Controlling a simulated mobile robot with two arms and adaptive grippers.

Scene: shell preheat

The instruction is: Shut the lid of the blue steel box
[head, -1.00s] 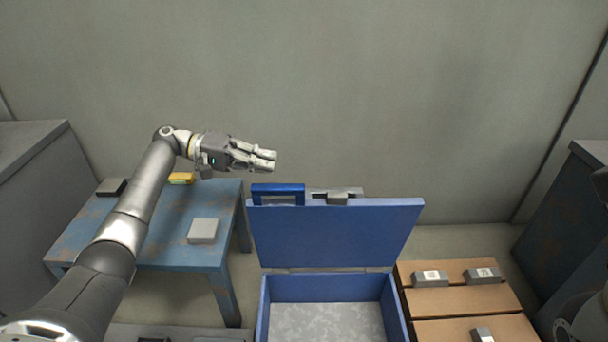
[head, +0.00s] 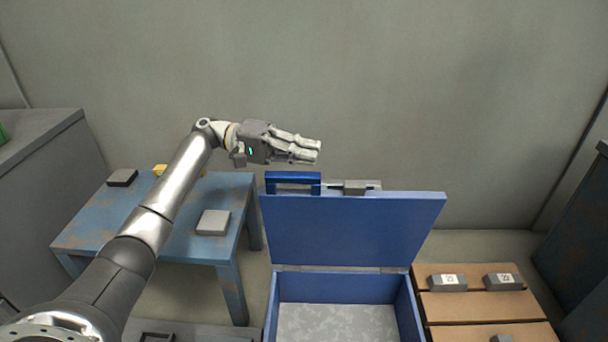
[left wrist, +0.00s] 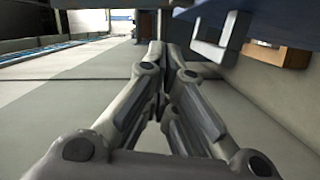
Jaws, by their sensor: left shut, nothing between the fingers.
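The blue steel box (head: 278,310) stands open at the lower middle of the head view, with a grey speckled bottom inside. Its lid (head: 352,228) stands up at the back. A blue handle (head: 293,177) and a grey latch (head: 354,187) show at the lid's top edge. My left gripper (head: 318,152) is shut and empty, just above and behind the handle, apart from the lid. In the left wrist view the shut fingers (left wrist: 172,50) show, with a pale handle-like loop (left wrist: 213,42) at the upper right. My right gripper is not in view.
A worn blue table (head: 190,245) at the left holds a light grey block (head: 213,222), a dark block (head: 122,177) and a yellow item (head: 160,170). Brown boards (head: 480,305) with labelled grey blocks (head: 448,282) lie right of the box. A plain wall (head: 420,90) stands behind.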

